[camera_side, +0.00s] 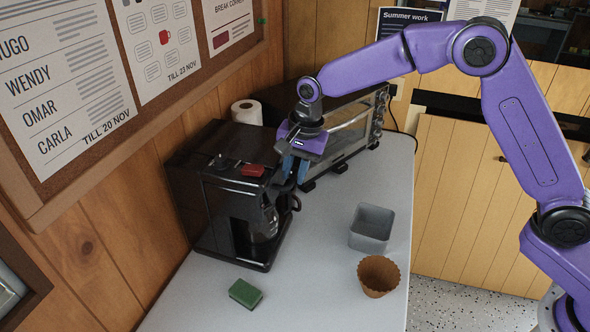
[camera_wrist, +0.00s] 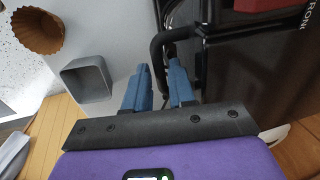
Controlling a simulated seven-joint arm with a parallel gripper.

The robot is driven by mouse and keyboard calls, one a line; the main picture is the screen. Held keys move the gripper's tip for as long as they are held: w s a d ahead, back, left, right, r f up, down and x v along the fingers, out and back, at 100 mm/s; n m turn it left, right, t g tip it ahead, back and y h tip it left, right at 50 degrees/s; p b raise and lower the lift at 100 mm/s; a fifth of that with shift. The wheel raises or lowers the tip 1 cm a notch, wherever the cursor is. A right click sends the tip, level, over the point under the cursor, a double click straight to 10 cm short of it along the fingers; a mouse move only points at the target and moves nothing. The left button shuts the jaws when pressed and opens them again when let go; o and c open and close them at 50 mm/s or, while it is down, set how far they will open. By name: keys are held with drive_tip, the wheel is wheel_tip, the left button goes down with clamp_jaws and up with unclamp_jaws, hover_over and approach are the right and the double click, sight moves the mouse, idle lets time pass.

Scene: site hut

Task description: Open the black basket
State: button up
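The black coffee machine (camera_side: 215,205) stands against the wooden wall, with a dark glass jug (camera_side: 265,222) in its front. Its black basket is hard to tell apart from the dark housing, and my gripper partly hides that upper front area. My gripper (camera_side: 295,178) points down at the machine's right front, above the jug's handle (camera_side: 293,202). In the wrist view my gripper (camera_wrist: 159,68) has its two blue fingers apart. A curved black handle (camera_wrist: 157,48) shows between and beyond the fingertips; I cannot tell whether it belongs to the basket or the jug, or whether they touch it.
A grey square container (camera_side: 372,225) and a brown fluted paper filter (camera_side: 379,276) stand at the counter's right edge. A green sponge (camera_side: 245,293) lies at the front. A toaster oven (camera_side: 350,130) and a paper roll (camera_side: 247,112) are behind. The counter's middle (camera_side: 310,265) is clear.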

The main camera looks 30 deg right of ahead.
clamp_jaws()
drive_tip(key=s+d, duration=0.9)
drive_tip(key=shift+d, duration=0.2)
idle(0.4)
unclamp_jaws()
